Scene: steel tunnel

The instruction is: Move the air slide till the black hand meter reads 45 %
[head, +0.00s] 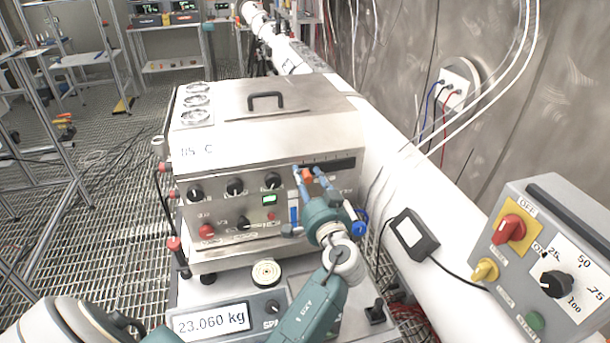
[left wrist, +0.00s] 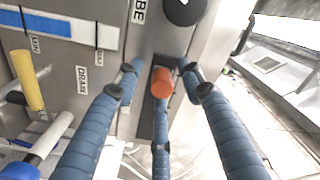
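The air slide shows as a small orange knob (head: 307,175) at the left part of a dark slot (head: 338,163) on the steel cabinet's front. In the left wrist view the orange knob (left wrist: 163,83) stands in the dark slot. My left gripper (head: 309,171) is at the knob. Its blue fingers (left wrist: 160,73) stand around the knob, with gaps visible at the sides, so it looks open. The black hand meter (head: 414,234) lies on the white pipe to the right; its pale screen shows no readable figure. My right gripper is not in view.
A scale display (head: 211,320) reads 23.060 kg. A grey control box (head: 550,258) with a red switch stands at right. Cables run along the wall.

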